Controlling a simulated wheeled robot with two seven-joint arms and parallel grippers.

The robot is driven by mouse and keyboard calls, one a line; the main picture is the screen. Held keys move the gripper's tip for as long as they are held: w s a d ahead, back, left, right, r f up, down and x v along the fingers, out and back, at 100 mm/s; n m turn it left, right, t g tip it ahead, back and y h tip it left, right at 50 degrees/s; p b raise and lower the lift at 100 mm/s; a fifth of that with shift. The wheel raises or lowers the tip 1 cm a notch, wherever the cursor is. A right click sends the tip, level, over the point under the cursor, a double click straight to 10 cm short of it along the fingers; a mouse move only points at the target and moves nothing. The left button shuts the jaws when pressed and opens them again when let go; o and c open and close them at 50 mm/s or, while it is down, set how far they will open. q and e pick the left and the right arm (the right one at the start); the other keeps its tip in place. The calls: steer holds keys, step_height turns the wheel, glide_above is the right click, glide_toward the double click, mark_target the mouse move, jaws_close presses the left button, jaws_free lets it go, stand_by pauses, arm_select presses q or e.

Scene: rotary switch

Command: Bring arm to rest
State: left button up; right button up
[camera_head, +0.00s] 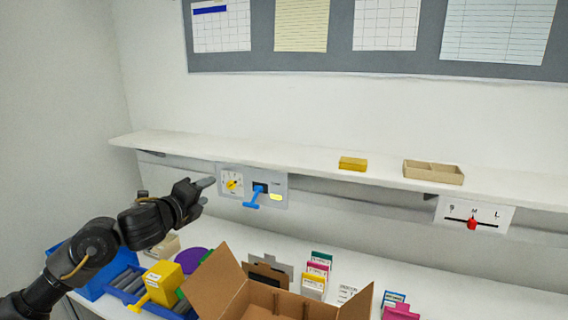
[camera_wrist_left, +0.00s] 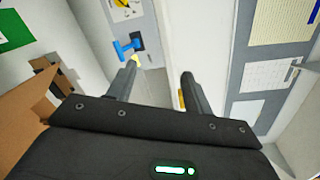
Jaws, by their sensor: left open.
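My left gripper (camera_head: 207,191) is in front of the wall, at the left edge of a white switch panel in the head view. Its fingers are apart with nothing between them. The panel (camera_head: 278,187) carries a round dial with a yellow knob (camera_head: 232,185), a blue lever (camera_head: 255,197) and a yellow label. In the left wrist view the two fingers (camera_wrist_left: 160,82) show spread, and the blue lever (camera_wrist_left: 127,47) is beyond the left finger. I cannot tell from the head view how far the fingertips are from the panel. My right gripper is not in view.
A white shelf (camera_head: 300,161) runs above the panel, with a yellow box (camera_head: 353,163) and a beige tray (camera_head: 433,172). A slider panel with a red knob (camera_head: 472,224) is at right. An open cardboard box (camera_head: 222,283), blue bins and a yellow container (camera_head: 163,282) crowd the counter below.

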arm_select(q)
steer(key=s+d+f+n+g+y, duration=0.1)
steer(key=s+f+n+g, duration=0.1)
steer(key=s+f+n, duration=0.8)
steer(key=s+d+f+n+g+y, duration=0.15)
steer(key=s+f, duration=0.35)
steer(key=f, duration=1)
steer(key=s+a+f+n+g+y, duration=0.1)
steer(key=s+a+f+n+g, duration=0.3)
steer(key=s, duration=0.7)
steer(key=s+f+n+g+y, duration=0.1)
steer(key=s+f+n+g, duration=0.1)
steer(key=s+f+n, duration=0.6)
steer(key=s+a+f+n+g+y, duration=0.1)
steer(key=s+a+f+n+g, duration=0.2)
steer(key=s, duration=1)
step_height(320, 180, down, 35)
steer(key=m+g+b, duration=0.1)
steer(key=m+b, duration=0.1)
steer(key=b, duration=0.7)
steer(key=s+a+f+b, duration=0.2)
steer(key=s+f+b, duration=0.1)
steer(key=s+f, duration=0.5)
steer(key=s+a+f+g+b, duration=0.1)
steer(key=s+f+b, duration=0.2)
steer(key=s+f, duration=0.5)
step_height(320, 180, down, 6)
steer(key=shift+s+a+r, duration=0.1)
steer(key=shift+s+a, duration=0.15)
steer(key=shift+a, duration=0.15)
